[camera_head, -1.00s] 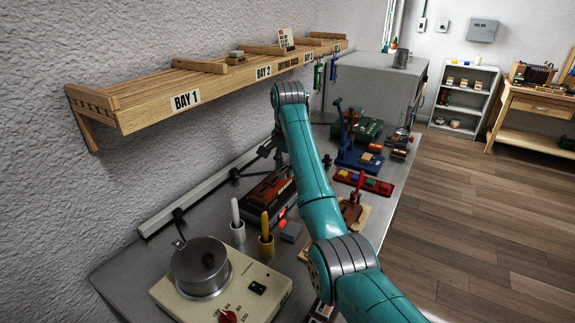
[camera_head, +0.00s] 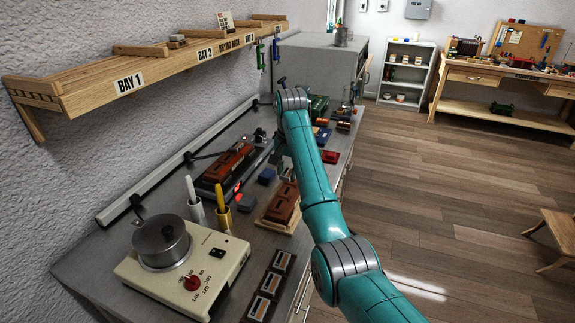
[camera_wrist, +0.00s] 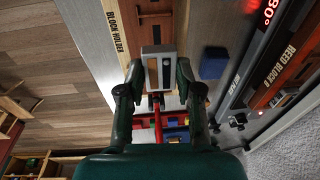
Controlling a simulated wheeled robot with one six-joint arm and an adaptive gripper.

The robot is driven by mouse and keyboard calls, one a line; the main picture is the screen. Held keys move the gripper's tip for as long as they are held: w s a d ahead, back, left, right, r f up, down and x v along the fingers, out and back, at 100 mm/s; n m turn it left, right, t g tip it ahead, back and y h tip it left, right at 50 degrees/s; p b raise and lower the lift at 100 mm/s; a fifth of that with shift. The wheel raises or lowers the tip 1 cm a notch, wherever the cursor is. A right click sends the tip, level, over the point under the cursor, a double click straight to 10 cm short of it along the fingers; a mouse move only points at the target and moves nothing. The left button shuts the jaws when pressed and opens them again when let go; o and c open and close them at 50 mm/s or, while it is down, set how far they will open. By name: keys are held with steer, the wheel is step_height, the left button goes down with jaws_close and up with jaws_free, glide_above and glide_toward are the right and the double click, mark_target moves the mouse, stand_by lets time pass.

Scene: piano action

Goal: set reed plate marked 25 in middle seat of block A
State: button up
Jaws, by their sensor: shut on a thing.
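My gripper (camera_wrist: 158,82) is shut on a small silver reed plate (camera_wrist: 153,72) with a dark slot, held between both fingers in the wrist view. Its number is not readable. Beyond it lies a reddish-brown wooden block (camera_wrist: 150,22) on a pale board lettered "BLOCK HOLDER" (camera_wrist: 117,30). The plate appears in front of the block's near end; I cannot tell if they touch. In the head view the brown block (camera_head: 283,203) sits on its light board, and the gripper (camera_head: 279,158) is beyond it, partly hidden by my arm. The block's letter and middle seat are not readable.
A second long block (camera_head: 228,168), lettered "REED BLOCK" in the wrist view, lies in a dark unit to the left. A hotplate with a pot (camera_head: 160,243), two pen-like tools in holders (camera_head: 221,217) and a dark plate rack (camera_head: 269,288) stand nearer. A blue piece (camera_wrist: 214,62) lies beside the holder.

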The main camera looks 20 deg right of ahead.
mark_target(287, 192)
steer(key=shift+a+f, duration=0.1)
steer(key=shift+f, duration=2.25)
steer(key=shift+f, duration=0.5)
steer(key=o, duration=1.2)
steer(key=shift+r, duration=0.1)
